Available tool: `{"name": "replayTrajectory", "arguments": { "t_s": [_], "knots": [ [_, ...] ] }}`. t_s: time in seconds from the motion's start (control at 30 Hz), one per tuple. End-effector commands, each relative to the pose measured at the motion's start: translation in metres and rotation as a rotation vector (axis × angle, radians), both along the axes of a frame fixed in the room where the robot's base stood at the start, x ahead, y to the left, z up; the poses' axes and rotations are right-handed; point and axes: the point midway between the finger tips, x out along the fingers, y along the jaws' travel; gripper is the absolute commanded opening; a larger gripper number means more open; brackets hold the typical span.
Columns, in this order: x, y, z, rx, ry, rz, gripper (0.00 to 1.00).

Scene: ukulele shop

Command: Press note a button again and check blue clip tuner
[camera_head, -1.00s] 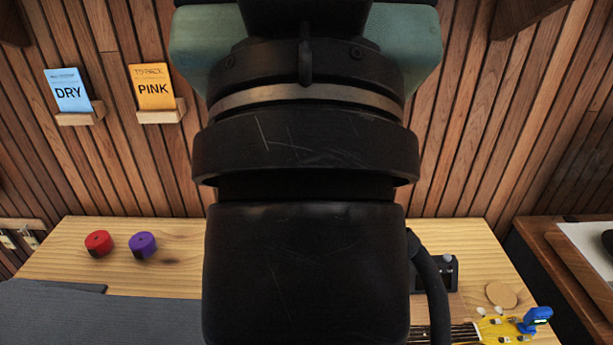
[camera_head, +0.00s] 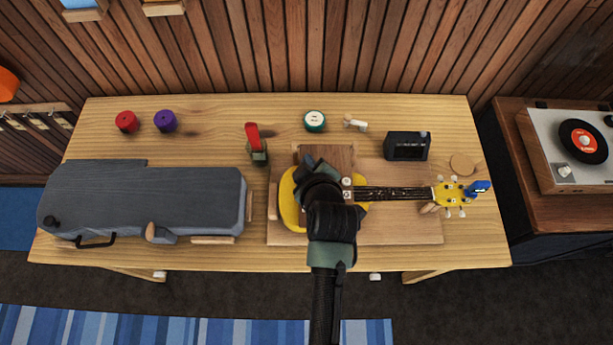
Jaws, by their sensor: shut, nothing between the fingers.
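A yellow ukulele (camera_head: 289,200) lies on a wooden board, its neck pointing right. The blue clip tuner (camera_head: 478,187) sits on its headstock at the right end. Its display is too small to read. A small black box (camera_head: 407,146) stands behind the neck with a pale knob or button on top. I cannot read a note label on it. My gripper (camera_head: 312,170) is over the ukulele's body, left of the black box and well apart from the tuner. It is shut and holds nothing. My arm hides part of the body, and the fingertips are hard to make out.
A grey case (camera_head: 145,200) fills the table's left side. Red (camera_head: 127,121) and purple (camera_head: 165,121) round items, a red-topped tool (camera_head: 254,142), a green-rimmed tin (camera_head: 315,121) and a round wooden disc (camera_head: 462,163) lie around. A record player (camera_head: 572,150) is at right.

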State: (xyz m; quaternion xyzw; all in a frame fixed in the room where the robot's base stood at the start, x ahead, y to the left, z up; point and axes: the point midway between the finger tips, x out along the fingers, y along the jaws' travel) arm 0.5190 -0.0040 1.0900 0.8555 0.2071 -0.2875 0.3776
Motion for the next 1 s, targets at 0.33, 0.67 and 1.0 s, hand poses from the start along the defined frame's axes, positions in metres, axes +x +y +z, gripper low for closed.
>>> {"name": "replayTrajectory", "arguments": {
  "t_s": [0.33,0.67,1.0],
  "knots": [
    [-0.019,-0.001,-0.021,-0.028,0.064,0.037,0.0],
    [-0.018,-0.002,-0.027,-0.028,0.061,0.036,0.0],
    [-0.018,-0.002,-0.067,-0.028,0.061,0.035,0.0]
  ]
}}
